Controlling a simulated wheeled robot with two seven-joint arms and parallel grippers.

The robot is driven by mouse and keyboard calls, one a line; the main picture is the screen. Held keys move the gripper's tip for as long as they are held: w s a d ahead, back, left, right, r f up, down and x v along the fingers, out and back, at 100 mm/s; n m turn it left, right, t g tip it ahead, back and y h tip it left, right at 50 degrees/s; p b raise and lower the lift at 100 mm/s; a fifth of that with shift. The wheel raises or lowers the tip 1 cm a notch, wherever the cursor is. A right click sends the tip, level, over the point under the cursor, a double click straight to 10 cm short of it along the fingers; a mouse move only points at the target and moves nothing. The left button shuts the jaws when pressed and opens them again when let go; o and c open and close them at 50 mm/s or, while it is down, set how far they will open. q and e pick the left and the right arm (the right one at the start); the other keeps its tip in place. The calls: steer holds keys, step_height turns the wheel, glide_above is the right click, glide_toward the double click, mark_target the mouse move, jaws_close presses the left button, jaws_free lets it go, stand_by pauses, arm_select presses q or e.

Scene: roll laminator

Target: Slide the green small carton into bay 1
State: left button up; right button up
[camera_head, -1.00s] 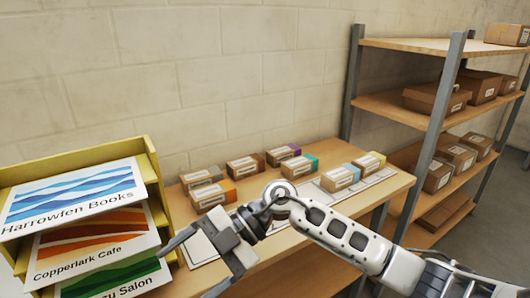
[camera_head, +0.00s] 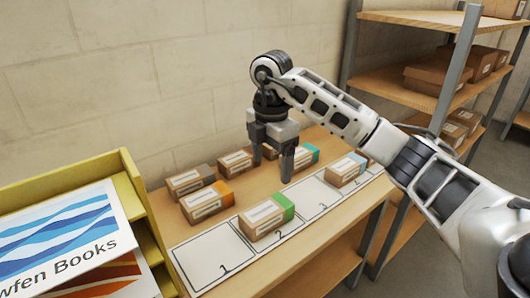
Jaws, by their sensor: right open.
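The green small carton (camera_head: 266,220), brown with a green end and a white label, sits on the white numbered strip. It covers the back part of bay 2 (camera_head: 282,243). Bay 1 (camera_head: 212,258), to its left, is empty. My right gripper (camera_head: 272,172) points down, open and empty, behind the green carton and apart from it. Its fingers hang among the back cartons; whether they touch the table is unclear. My left gripper is not in view.
An orange-ended carton (camera_head: 207,203), a grey-ended one (camera_head: 190,181) and a brown one (camera_head: 235,164) stand behind the strip. A teal-ended carton (camera_head: 302,157) is close right of my gripper. A blue-ended carton (camera_head: 346,170) stands on the strip. A yellow rack (camera_head: 146,215) borders the left.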

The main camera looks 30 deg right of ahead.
mark_target(270, 207)
step_height(270, 207, down, 15)
steer(key=shift+r+p, duration=0.2)
steer(key=shift+p, duration=0.1)
